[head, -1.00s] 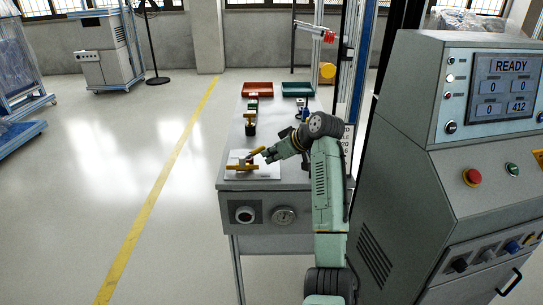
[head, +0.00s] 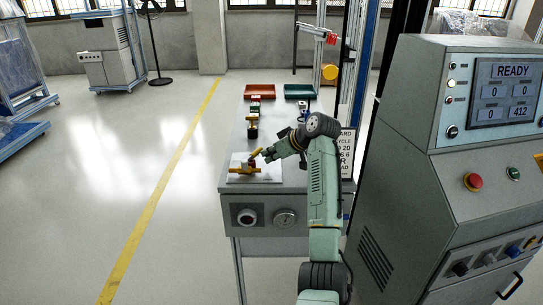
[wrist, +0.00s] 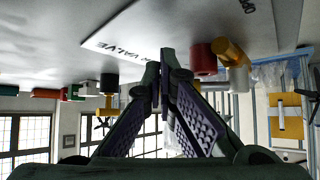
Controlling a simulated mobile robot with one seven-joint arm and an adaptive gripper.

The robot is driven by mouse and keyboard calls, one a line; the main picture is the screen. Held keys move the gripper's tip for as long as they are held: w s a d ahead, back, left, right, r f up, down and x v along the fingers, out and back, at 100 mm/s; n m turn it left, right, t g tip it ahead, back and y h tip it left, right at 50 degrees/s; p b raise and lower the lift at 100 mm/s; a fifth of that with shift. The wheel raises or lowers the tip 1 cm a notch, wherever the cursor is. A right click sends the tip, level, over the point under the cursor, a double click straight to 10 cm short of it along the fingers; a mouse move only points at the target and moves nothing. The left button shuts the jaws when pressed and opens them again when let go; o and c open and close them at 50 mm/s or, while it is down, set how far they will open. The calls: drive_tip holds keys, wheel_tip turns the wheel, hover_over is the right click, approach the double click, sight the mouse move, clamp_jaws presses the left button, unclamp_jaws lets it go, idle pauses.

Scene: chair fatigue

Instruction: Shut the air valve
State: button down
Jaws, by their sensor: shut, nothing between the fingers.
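The air valve (head: 244,169) sits on a white plate (head: 262,177) at the near end of the grey bench, with yellow parts and a small red part. In the wrist view, which is upside down, a yellow piece (wrist: 231,51) and a red cylinder (wrist: 203,59) show beside the plate lettered "VALVE" (wrist: 125,48). My gripper (head: 266,156) is just right of the valve in the head view, low over the plate. In the wrist view its fingertips (wrist: 162,70) meet with nothing between them, apart from the red cylinder. Whether the gripper touches the valve is unclear.
A red tray (head: 260,91) and a green tray (head: 298,91) stand at the bench's far end, with small devices (head: 252,128) along its left side. A control console (head: 440,150) stands close on the right. The floor left of the bench is clear.

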sight(261, 149)
drive_tip(key=shift+w+a+p, duration=0.3)
drive_tip(key=shift+w+a, duration=0.3)
drive_tip(key=shift+w, duration=0.2)
drive_tip(key=shift+w+a, duration=0.75)
drive_tip(key=shift+a, duration=0.1)
